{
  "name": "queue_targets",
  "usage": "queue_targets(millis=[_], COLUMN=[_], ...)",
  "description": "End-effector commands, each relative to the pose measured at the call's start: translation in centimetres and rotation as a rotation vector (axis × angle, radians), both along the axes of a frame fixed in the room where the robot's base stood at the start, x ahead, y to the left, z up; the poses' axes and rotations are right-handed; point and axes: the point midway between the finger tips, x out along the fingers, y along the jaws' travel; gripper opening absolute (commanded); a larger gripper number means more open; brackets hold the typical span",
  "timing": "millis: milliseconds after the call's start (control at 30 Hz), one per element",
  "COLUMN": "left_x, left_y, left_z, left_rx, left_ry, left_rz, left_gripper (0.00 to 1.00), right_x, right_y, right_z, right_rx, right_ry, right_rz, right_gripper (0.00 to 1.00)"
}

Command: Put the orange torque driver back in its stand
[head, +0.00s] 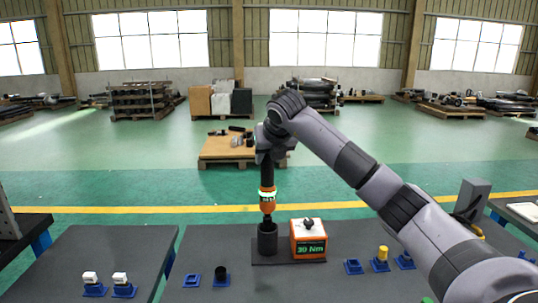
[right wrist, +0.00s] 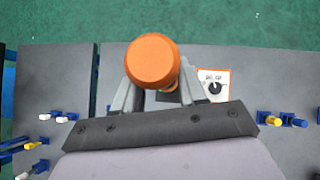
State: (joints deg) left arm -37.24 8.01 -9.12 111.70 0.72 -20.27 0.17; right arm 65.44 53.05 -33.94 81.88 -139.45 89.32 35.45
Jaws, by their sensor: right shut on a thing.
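The torque driver (head: 267,198) is upright, with a dark shaft, an orange band and a glowing green ring. My right gripper (head: 270,155) is shut on its upper part. In the right wrist view the driver's round orange end (right wrist: 153,62) sits between the fingers of my right gripper (right wrist: 155,92). My left gripper is not in view.
Blue holders stand on the dark table (head: 215,240), one with a black piece (head: 221,275) and one with a yellow piece (head: 382,254). Another table (head: 100,245) at left bears two white-topped pieces. A grey block (head: 472,196) stands at right. Pallets lie far behind.

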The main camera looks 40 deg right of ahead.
Motion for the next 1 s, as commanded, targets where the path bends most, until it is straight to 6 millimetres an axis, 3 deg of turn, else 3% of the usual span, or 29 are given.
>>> queue_targets(millis=[367, 1000], left_x=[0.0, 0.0], left_y=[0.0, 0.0], left_z=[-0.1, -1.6], left_rx=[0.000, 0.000], left_ry=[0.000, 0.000], left_rz=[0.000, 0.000], left_gripper=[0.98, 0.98], right_x=[0.0, 0.0], right_y=[-0.1, -0.1], right_z=[0.2, -2.0], right_rx=[-0.001, -0.001], right_ry=[-0.010, -0.010], right_rz=[0.000, 0.000], right_gripper=[0.00, 0.00])
